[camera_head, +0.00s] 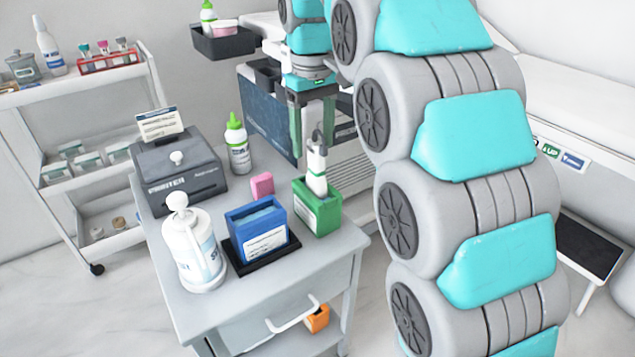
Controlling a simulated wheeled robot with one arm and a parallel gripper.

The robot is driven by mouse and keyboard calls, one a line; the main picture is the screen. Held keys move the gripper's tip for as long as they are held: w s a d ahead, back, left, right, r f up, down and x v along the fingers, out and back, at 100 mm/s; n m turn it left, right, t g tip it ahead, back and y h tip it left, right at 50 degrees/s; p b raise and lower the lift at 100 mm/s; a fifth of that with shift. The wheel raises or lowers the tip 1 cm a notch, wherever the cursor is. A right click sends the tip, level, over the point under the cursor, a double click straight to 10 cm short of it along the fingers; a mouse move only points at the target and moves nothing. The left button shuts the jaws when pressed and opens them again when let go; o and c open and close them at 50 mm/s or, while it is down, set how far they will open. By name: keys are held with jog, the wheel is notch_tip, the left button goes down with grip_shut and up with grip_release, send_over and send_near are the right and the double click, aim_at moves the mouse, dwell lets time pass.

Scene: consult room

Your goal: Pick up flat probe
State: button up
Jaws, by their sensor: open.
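A white probe (317,168) with a grey top stands upright in a green holder (320,215) at the right side of the grey cart top. It is the only probe I can make out, and I cannot tell from this view whether its head is flat. My gripper (312,146) points down over the green holder, with its jaws open. Its fingers are at the height of the probe's upper end, one to the left and one to the right in the picture. I cannot tell whether either finger touches the probe. The probe's lower end is hidden inside the holder.
A blue box (263,243) on a black tray, a white pump bottle (192,245), a pink block (262,186), a green-capped bottle (238,148) and a grey printer (178,178) crowd the cart (275,298). A white shelf trolley (45,180) stands left.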

aim_at(317, 161)
jog(key=shift+d+f+p, duration=0.15)
jog(key=shift+f+p, duration=0.05)
jog(key=shift+f, duration=1.05)
jog(key=shift+d+f+p, duration=0.15)
jog(key=shift+f, duration=1.1)
grip_shut()
